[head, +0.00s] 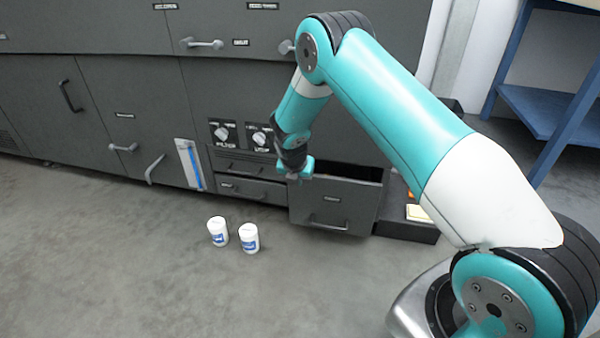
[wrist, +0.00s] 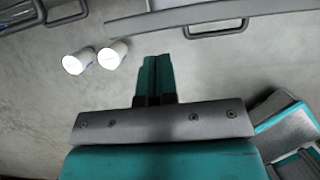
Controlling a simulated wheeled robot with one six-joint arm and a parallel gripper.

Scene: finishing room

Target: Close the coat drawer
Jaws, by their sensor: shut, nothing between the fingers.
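A dark grey drawer (head: 325,208) stands pulled out at the bottom of the cabinet, with part of its dark inside showing. It has a bar handle low on its front and a small label too small to read, so I cannot confirm that it is the coat drawer. My gripper (head: 302,172) hangs by its top left corner in the head view; I cannot tell whether they touch. In the wrist view my gripper (wrist: 155,78) has its teal fingers together and empty. A grey drawer edge (wrist: 190,14) with a handle shows at the top there.
Two white tubs with blue labels (head: 218,231) (head: 249,238) stand on the floor left of the drawer. Knobs (head: 225,133) and closed smaller drawers (head: 252,190) sit left of it. A low dark base (head: 405,230) lies right. The floor in front is clear.

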